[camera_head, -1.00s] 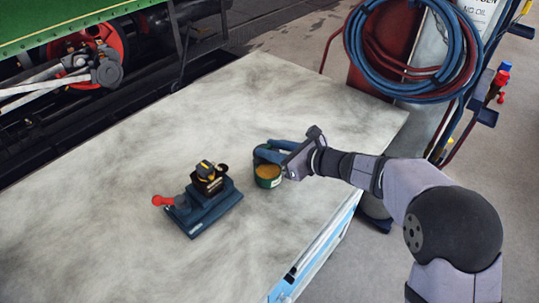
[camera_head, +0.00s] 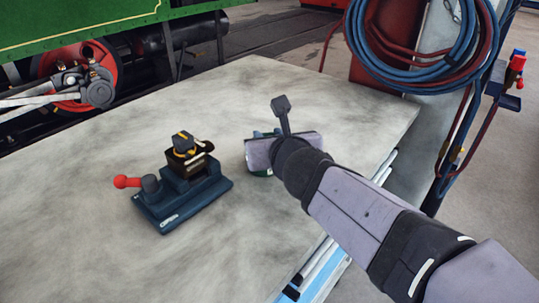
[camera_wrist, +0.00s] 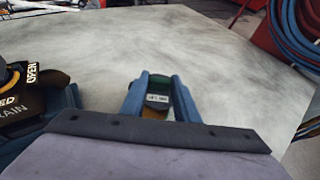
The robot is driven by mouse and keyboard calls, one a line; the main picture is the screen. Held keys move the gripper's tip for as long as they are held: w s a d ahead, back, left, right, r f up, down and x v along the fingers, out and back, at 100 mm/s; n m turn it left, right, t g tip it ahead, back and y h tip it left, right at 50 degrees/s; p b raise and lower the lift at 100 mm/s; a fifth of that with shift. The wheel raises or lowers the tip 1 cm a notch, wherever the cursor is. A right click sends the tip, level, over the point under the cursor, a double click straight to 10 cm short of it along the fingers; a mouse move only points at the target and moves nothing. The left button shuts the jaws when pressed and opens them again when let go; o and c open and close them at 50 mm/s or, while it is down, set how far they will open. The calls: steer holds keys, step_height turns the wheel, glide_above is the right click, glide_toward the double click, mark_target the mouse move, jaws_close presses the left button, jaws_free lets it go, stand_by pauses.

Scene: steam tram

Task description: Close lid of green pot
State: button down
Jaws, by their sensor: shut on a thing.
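The green pot (camera_head: 262,173) stands on the pale bench top, mostly hidden behind my gripper in the head view. In the wrist view the green pot (camera_wrist: 157,84) shows between the two blue fingers, with a white label and an amber patch below it. My gripper (camera_wrist: 157,92) is shut on the pot, with a finger on each side of the green part. I cannot tell whether the fingers press on its lid or on its body. The gripper's grey palm (camera_head: 284,152) covers the pot's top in the head view, so how far the lid is open is hidden.
A dark blue valve block (camera_head: 185,200) with a red knob and a black and yellow dial stands left of the pot. Hoses (camera_head: 422,60) hang at the back right. The bench top (camera_head: 240,95) is clear behind the pot. Its right edge runs below my arm.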

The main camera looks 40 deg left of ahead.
steer(key=m+t+b, duration=0.1)
steer(key=s+m+h+b, duration=0.1)
steer(key=shift+f+t+h+b, duration=0.25)
steer(key=shift+t+h+b, duration=0.05)
steer(key=shift+t+b, duration=0.1)
steer(key=shift+s+d+r+m+t+h, duration=0.2)
steer(key=shift+m+t+h, duration=0.25)
steer(key=shift+m+h, duration=0.2)
steer(key=shift+s+d+r+m+t+h, duration=0.1)
steer(key=shift+s+m+t+h, duration=0.1)
steer(key=shift+m+t+h, duration=0.35)
steer(key=shift+s+m+h, duration=0.1)
steer(key=shift+m+h, duration=0.3)
stand_by(0.5)
steer(key=c, duration=1.4)
jaws_free()
steer(key=shift+o, duration=0.2)
steer(key=shift+v, duration=3.65)
steer(key=shift+d+f, duration=0.1)
steer(key=shift+c, duration=0.6)
